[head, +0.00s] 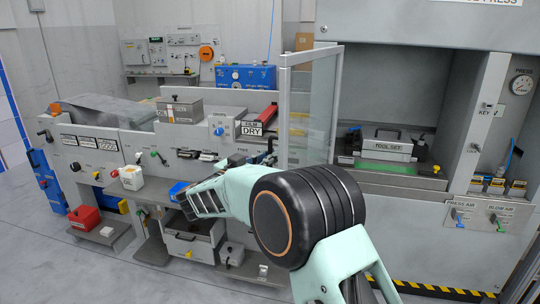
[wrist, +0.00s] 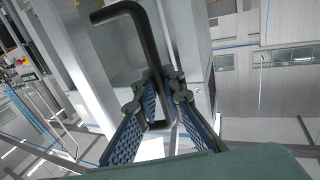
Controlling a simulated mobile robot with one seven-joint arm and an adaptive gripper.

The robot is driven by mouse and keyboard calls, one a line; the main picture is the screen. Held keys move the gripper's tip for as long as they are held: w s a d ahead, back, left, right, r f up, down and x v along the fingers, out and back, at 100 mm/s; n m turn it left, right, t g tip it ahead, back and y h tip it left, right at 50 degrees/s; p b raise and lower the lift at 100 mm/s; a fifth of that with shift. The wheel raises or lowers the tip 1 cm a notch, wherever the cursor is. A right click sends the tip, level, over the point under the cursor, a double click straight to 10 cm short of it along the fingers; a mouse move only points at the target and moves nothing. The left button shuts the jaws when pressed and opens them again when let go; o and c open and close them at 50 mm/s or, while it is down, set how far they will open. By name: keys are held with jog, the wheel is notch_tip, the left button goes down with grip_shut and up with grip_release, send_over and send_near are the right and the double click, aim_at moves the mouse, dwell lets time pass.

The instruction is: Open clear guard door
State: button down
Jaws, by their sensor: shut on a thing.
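The clear guard door (head: 311,112), a transparent panel in a grey metal frame, stands swung out at the left side of the press opening in the head view. In the wrist view, a black bent bar handle (wrist: 149,45) runs down between the blue-grey ridged pads of my gripper (wrist: 160,88). My gripper is shut on this handle. In the head view my arm covers much of the door's lower left area, and the handle's grip is hard to make out there.
The press bay behind the door holds a TOOL SET block (head: 387,149) on a green-edged base. At left is a bench with a control panel (head: 92,143). Yellow-black striping marks the press's bottom edge.

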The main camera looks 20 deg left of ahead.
jog(key=shift+d+r, duration=0.1)
jog(key=shift+r, duration=0.15)
jog(key=c, duration=2)
grip_release()
jog(key=shift+w+d, duration=0.1)
jog(key=shift+c, duration=0.2)
jog(key=shift+f, duration=0.15)
jog(key=shift+s+a, duration=0.2)
jog(key=shift+s, duration=0.05)
jog(key=v, duration=1.1)
jog(key=shift+s, duration=0.3)
jog(key=shift+a, duration=0.1)
